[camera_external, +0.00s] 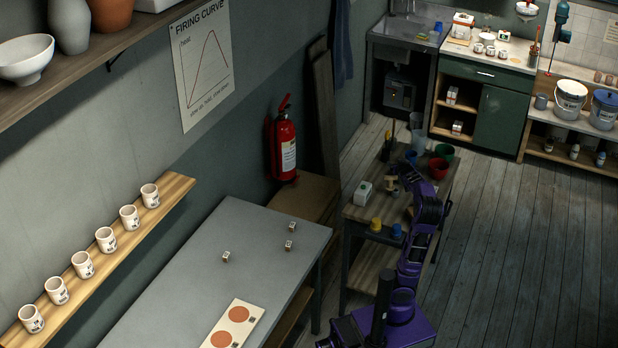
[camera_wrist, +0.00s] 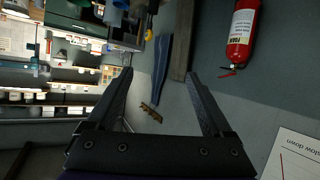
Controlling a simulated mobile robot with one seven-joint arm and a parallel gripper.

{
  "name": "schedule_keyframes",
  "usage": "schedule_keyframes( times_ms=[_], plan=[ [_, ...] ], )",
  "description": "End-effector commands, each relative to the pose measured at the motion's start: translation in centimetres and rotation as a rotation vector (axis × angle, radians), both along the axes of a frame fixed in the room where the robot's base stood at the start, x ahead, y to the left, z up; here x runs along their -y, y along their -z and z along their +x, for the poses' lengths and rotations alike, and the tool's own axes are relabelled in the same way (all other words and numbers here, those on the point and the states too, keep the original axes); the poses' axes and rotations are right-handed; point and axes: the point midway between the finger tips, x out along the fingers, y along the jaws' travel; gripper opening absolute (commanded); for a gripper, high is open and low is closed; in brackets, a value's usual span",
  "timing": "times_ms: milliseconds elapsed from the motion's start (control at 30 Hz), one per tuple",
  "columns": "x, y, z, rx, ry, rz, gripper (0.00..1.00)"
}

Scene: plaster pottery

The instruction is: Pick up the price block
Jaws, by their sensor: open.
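Three small pale cubes stand on the grey table in the external view: one left of the others (camera_external: 226,257), one at the right (camera_external: 289,245) and one farther back (camera_external: 292,227). Their markings are too small to read, so I cannot tell which is the price block. My gripper (camera_wrist: 160,76) is open and empty in the wrist view, its two dark fingers spread apart. My purple arm is raised in the external view, to the right of the grey table and well away from the cubes. No cube shows in the wrist view.
The grey table (camera_external: 190,290) has a board with two orange discs (camera_external: 233,325) at its front. A shelf (camera_external: 105,250) carries several white cups along the wall. A fire extinguisher (camera_external: 284,145) hangs behind. A cluttered small table (camera_external: 357,213) stands close to my arm.

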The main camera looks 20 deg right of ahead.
Motion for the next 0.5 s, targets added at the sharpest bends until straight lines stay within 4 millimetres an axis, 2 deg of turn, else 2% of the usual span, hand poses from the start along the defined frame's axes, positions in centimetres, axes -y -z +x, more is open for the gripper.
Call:
schedule_keyframes(
  times_ms=[33, 267, 400, 500],
  plan=[
    [-2.2, -0.6, 1.1, 0.001, -0.026, -0.007, 0.85],
    [-9.8, -2.3, 3.9, 0.01, -0.093, -0.01, 0.85],
    [-15.2, -3.9, 5.5, 0.005, -0.133, -0.064, 0.85],
    [-17.2, -4.4, 6.2, -0.013, -0.143, -0.116, 0.85]
  ],
)
